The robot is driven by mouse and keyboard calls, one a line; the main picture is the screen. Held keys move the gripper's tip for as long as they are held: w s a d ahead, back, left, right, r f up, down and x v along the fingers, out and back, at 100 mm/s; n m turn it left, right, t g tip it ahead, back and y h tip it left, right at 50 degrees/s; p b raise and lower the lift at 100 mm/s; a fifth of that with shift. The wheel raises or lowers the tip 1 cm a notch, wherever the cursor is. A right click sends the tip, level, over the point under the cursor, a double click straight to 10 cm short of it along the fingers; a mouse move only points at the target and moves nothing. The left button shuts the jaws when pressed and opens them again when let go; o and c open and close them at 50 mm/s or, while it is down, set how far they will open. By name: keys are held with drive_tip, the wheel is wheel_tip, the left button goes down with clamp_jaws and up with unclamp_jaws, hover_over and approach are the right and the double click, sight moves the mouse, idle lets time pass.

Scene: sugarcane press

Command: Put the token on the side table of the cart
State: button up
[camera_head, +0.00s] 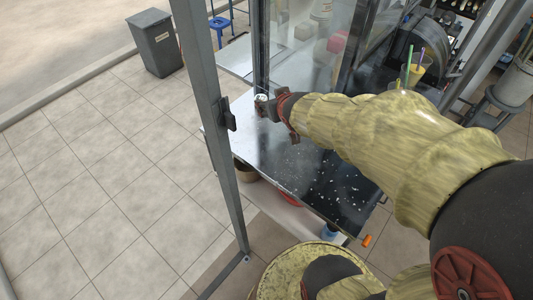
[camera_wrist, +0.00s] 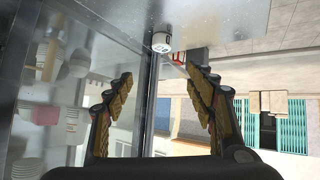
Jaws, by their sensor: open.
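A small white round thing with a dark mark, perhaps the token (camera_wrist: 162,42), stands on a shiny metal surface in the wrist view. It lies beyond and between my open fingertips, apart from them. It also shows as a small white spot in the head view (camera_head: 261,98), beside my gripper (camera_head: 270,107). In the wrist view, my gripper (camera_wrist: 159,74) is open and holds nothing. The cart's metal top (camera_head: 230,128) stretches below my gripper, with a dark speckled part (camera_head: 325,190) toward the front. I cannot tell which surface is the side table.
A grey upright post (camera_head: 209,95) stands left of my gripper, and glass panels (camera_head: 300,55) rise behind it. Cups with straws (camera_head: 418,72) stand at the right. A grey bin (camera_head: 155,43) and blue stool (camera_head: 220,27) are far off. The tiled floor at left is clear.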

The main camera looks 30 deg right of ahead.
drive_tip(key=s+a+r+n+g+y, duration=0.1)
drive_tip(key=s+a+r+g, duration=0.1)
drive_tip(key=s+a, duration=0.5)
drive_tip(key=s+a+r+g+y, duration=0.2)
drive_tip(key=s+a, duration=0.6)
drive_tip(key=s, duration=0.6)
drive_tip(key=shift+s+a+r+n+g, duration=0.3)
drive_tip(key=shift+r+n, duration=0.1)
drive_tip(key=shift+r, duration=0.1)
